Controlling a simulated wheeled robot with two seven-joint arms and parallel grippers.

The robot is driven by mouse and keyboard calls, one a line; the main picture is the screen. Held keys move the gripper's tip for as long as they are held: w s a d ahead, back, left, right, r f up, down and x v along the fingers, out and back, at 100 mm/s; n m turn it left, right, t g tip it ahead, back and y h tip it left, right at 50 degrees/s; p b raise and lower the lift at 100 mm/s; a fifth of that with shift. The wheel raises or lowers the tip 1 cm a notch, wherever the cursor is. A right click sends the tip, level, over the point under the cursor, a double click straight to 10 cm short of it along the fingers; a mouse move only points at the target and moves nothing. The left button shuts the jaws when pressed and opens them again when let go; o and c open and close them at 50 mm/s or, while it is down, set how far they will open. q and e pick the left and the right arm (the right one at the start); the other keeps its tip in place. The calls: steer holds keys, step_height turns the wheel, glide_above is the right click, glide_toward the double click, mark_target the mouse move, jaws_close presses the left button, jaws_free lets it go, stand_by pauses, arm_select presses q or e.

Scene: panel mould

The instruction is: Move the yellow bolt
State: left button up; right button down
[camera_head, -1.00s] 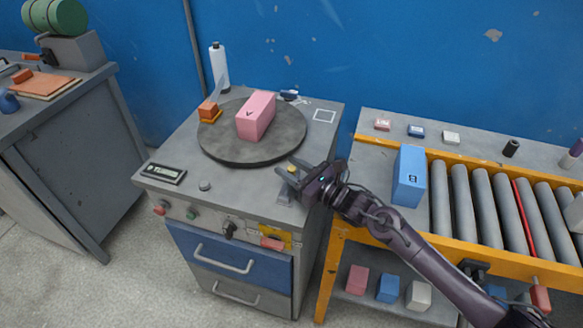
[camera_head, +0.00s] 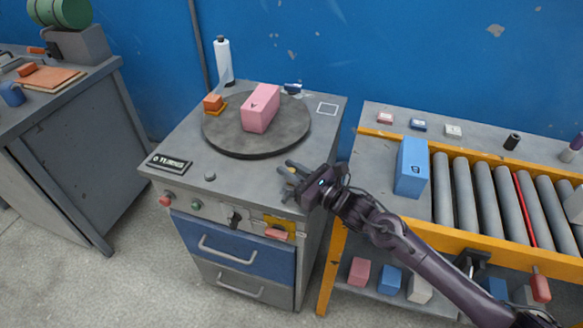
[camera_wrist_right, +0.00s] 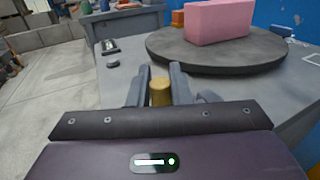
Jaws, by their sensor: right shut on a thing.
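The yellow bolt (camera_wrist_right: 160,92) stands upright between the two grey fingers in the right wrist view. My right gripper (camera_head: 289,172) is shut on it, at the right front corner of the grey cabinet top, just in front of the round turntable (camera_head: 222,140). In the head view the bolt is not clearly seen among the fingers. I cannot tell whether its lower end touches the cabinet top. My left gripper is not in view.
A pink block (camera_head: 260,108) and an orange block (camera_head: 213,103) sit on or by the turntable. A white bottle (camera_head: 223,62) stands behind. A small display (camera_head: 169,163) lies at front left. A blue block (camera_head: 411,167) stands beside the conveyor rollers (camera_head: 483,195) at right.

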steer(key=shift+s+a+f, duration=0.2)
steer(key=c, duration=1.6)
jaws_free()
steer(key=shift+o, duration=1.3)
steer(key=shift+s+r, duration=0.1)
steer(key=shift+r, duration=0.05)
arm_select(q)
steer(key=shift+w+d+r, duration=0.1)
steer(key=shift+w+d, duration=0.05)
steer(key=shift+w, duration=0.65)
arm_select(e)
steer(key=shift+d, duration=0.1)
steer(key=shift+s+d, duration=0.15)
steer(key=shift+d, duration=0.25)
steer(key=b+v, duration=0.1)
steer(key=v, duration=0.4)
steer(key=shift+s+d, duration=0.2)
steer(key=shift+s, duration=0.05)
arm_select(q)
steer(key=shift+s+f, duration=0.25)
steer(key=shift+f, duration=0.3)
arm_select(e)
steer(key=shift+s+d, duration=0.4)
steer(key=shift+d, duration=0.05)
steer(key=shift+a, duration=0.1)
